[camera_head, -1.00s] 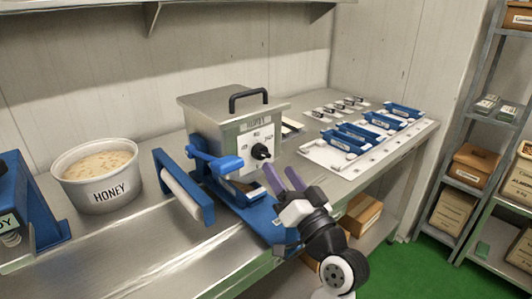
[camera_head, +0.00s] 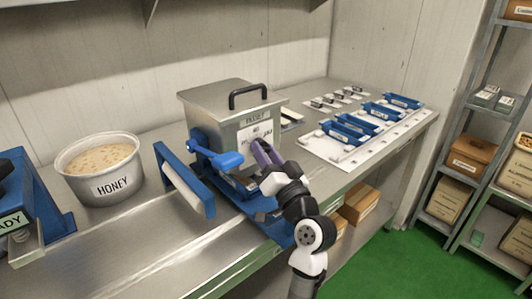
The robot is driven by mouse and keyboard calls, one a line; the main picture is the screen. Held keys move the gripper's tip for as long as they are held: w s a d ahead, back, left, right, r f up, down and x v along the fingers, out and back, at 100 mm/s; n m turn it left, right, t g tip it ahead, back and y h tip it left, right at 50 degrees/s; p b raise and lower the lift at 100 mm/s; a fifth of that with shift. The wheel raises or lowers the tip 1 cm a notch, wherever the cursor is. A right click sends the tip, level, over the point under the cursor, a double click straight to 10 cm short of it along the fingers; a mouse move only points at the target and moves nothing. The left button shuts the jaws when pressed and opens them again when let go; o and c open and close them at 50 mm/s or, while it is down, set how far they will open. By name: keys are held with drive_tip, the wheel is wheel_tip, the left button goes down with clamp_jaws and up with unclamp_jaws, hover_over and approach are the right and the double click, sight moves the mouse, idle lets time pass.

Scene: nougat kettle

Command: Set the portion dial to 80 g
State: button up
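The portion dial is on the front face of the steel machine box; its knob is hidden behind my gripper. A white dial plate (camera_head: 251,133) with small print shows above the fingers; I cannot read the setting. My gripper (camera_head: 259,147) has purple fingers pointing at the dial face, at or very near the knob. Whether the fingers are around the knob or touching it cannot be told. The steel box (camera_head: 215,118) has a black handle (camera_head: 249,94) on its lid and stands on a blue base with a blue lever (camera_head: 217,157) at the left.
A blue frame with a pale roller (camera_head: 186,182) stands left of the machine. A honey tub (camera_head: 100,170) is further left. A white board (camera_head: 335,155) with several blue trays lies to the right. Shelves with boxes stand at the far right.

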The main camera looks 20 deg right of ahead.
drive_tip(key=c, duration=0.4)
drive_tip(key=shift+r+p, duration=0.1)
drive_tip(key=shift+p, duration=0.25)
drive_tip(key=m+p, duration=0.1)
drive_tip(key=p, duration=0.1)
drive_tip(key=m+h+p, duration=0.1)
drive_tip(key=m+p, duration=0.1)
drive_tip(key=shift+a+r+m+h, duration=0.1)
drive_tip(key=shift+r+m+h, duration=0.2)
drive_tip(key=m+g+h+p, duration=0.1)
drive_tip(key=m+p, duration=0.2)
drive_tip(key=shift+p, duration=0.3)
drive_tip(key=shift+f+m+g+h+p, duration=0.1)
drive_tip(key=shift+m+g+h+p, duration=0.4)
drive_tip(key=shift+m, duration=1.2)
drive_tip(key=shift+f+m+g+h+p, duration=0.15)
drive_tip(key=shift+m+g, duration=0.55)
drive_tip(key=shift+m, duration=1)
drive_tip(key=shift+r, duration=0.1)
